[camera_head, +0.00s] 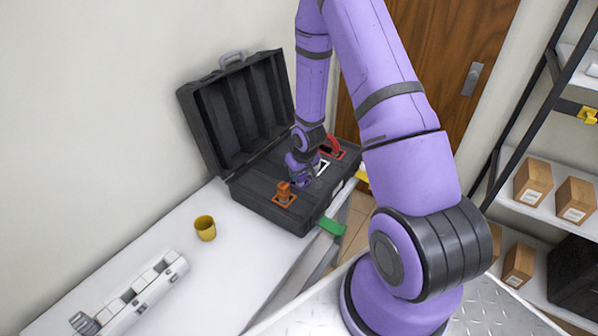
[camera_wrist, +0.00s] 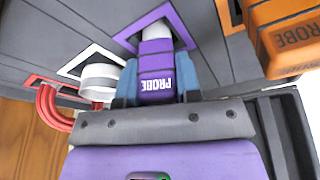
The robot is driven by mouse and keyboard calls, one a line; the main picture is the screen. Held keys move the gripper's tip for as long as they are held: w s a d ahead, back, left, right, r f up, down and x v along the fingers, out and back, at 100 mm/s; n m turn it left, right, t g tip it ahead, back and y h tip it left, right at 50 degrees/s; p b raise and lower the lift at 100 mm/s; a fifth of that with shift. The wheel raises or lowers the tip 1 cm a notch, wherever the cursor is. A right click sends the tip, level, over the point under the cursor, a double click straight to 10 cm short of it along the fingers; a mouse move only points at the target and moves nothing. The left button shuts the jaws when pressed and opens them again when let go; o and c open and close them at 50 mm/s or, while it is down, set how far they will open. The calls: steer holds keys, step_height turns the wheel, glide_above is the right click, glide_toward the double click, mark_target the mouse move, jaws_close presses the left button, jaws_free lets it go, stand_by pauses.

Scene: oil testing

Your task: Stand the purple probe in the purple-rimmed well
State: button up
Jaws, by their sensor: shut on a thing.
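The purple probe (camera_wrist: 157,80), marked PROBE, is between the blue-grey fingers of my gripper (camera_wrist: 157,62), which are shut on it. In the wrist view its pale tip end reaches into the opening of the purple-rimmed well (camera_wrist: 182,36); how deep it sits cannot be told. The probe looks roughly in line with the well. In the head view my gripper (camera_head: 302,178) is low over the foam of the black case, between the orange and white rims. There my gripper and wrist largely hide the purple probe and its well.
An orange probe (camera_wrist: 290,36) stands close beside my gripper, in an orange-rimmed well (camera_head: 286,202). On the other side are a white cylinder (camera_wrist: 98,78) and red hoses (camera_wrist: 52,104). The open black case (camera_head: 262,196) has a raised lid behind. A yellow cup (camera_head: 205,228) stands on the table.

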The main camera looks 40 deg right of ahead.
steer(key=o, duration=0.7)
steer(key=shift+f, duration=0.1)
steer(key=shift+c, duration=0.2)
steer(key=v, duration=1.1)
stand_by(0.7)
